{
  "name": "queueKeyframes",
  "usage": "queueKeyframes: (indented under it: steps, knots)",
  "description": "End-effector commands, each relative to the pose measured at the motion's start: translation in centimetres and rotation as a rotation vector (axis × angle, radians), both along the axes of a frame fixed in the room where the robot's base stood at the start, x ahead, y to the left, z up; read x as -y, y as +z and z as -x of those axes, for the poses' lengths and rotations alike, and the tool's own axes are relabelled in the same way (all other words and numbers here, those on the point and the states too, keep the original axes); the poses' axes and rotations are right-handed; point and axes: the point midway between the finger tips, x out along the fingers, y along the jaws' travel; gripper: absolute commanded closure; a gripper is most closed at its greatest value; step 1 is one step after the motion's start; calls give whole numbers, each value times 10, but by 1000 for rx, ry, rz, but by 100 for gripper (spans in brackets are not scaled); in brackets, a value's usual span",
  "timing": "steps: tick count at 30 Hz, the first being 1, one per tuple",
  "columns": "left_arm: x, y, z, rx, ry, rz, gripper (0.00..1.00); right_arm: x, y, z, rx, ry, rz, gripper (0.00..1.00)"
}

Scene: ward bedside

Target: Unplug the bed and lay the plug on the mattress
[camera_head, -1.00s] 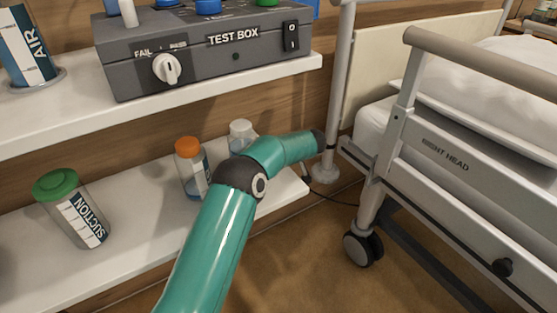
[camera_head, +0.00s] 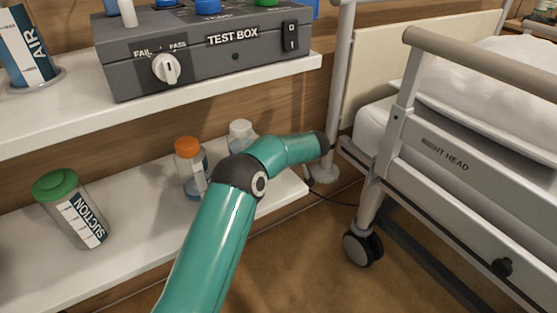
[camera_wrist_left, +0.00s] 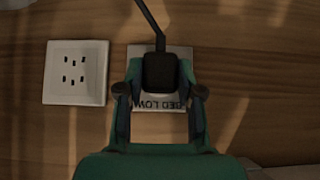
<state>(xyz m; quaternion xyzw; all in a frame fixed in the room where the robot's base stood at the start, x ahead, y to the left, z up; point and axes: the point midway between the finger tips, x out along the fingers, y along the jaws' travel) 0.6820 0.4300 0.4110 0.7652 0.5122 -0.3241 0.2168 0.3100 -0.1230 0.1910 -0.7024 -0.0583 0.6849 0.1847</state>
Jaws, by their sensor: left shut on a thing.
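The black plug (camera_wrist_left: 160,72) sits at a wall socket plate (camera_wrist_left: 172,103) labelled "BED LOW…", upside down in the left wrist view. Its cord runs up out of that view. My left gripper (camera_wrist_left: 160,88) has a finger on each side of the plug and is shut on it. I cannot tell whether the plug's pins are in the socket. In the head view my left arm reaches in behind the bed's head end, and its gripper is hidden. The white mattress (camera_head: 372,128) lies on the bed, right of my arm. My right gripper is in neither view.
An empty socket (camera_wrist_left: 75,73) is beside the plug. Shelves with a test box (camera_head: 215,55), a suction jar (camera_head: 72,208), an orange-capped bottle (camera_head: 190,168) and a white-capped bottle (camera_head: 240,133) are left of the bed.

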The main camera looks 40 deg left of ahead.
Motion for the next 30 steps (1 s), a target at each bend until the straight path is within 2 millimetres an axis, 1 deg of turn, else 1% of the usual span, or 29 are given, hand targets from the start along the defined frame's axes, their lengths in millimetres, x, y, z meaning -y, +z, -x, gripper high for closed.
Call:
queueKeyframes:
  steps: [30]
  knots:
    - [38,1,16,0,-1,-1,100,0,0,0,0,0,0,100]
